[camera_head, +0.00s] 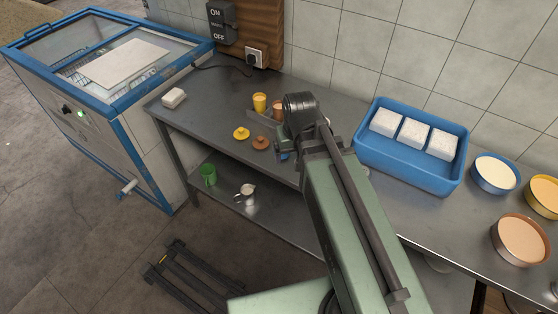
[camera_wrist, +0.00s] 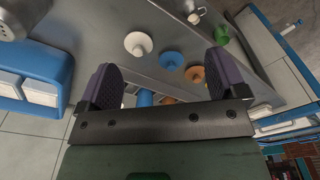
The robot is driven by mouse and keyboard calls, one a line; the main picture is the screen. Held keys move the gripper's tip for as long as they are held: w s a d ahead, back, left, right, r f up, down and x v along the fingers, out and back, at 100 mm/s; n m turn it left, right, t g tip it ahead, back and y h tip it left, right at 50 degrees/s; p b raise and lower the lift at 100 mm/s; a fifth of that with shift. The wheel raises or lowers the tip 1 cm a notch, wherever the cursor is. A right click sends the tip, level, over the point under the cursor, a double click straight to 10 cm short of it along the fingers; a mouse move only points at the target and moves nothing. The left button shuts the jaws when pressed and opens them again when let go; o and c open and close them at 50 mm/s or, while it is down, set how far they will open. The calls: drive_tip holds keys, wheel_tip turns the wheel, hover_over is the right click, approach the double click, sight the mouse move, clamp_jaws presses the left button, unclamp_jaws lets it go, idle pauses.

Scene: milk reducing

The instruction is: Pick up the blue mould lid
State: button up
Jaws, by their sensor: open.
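The blue mould lid (camera_wrist: 171,60) lies on the steel table, between a white lid (camera_wrist: 138,43) and an orange lid (camera_wrist: 195,73) in the wrist view. It has a small raised knob. In the head view only a bit of the blue lid (camera_head: 283,156) shows beside my arm, which covers the rest. My gripper (camera_wrist: 162,72) is open and empty, its two purple-padded fingers wide apart. In the wrist view the blue lid appears between the fingers, beyond them and apart from them. In the head view my arm hides the fingers.
A yellow lid (camera_head: 241,132) lies left of the orange lid. Yellow (camera_head: 260,102) and orange (camera_head: 277,107) moulds stand behind the lids. A blue tub (camera_head: 407,170) with white blocks stands right. A green mug (camera_head: 208,175) and metal jug (camera_head: 245,194) are on the lower shelf.

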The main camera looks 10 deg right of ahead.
drive_tip(key=w+f+t+b, duration=0.2)
drive_tip(key=w+f+b, duration=0.2)
drive_tip(key=w+f, duration=0.15)
drive_tip(key=t+b, duration=0.2)
drive_tip(key=b, duration=0.2)
hover_over(283, 157)
wheel_tip(283, 157, down, 4)
drive_tip(key=shift+w+d+r, duration=0.1)
drive_tip(key=shift+r, duration=0.15)
drive_tip(key=b+x, duration=0.5)
drive_tip(key=shift+w+f, duration=0.1)
drive_tip(key=shift+r, duration=0.25)
drive_tip(key=c, duration=0.9)
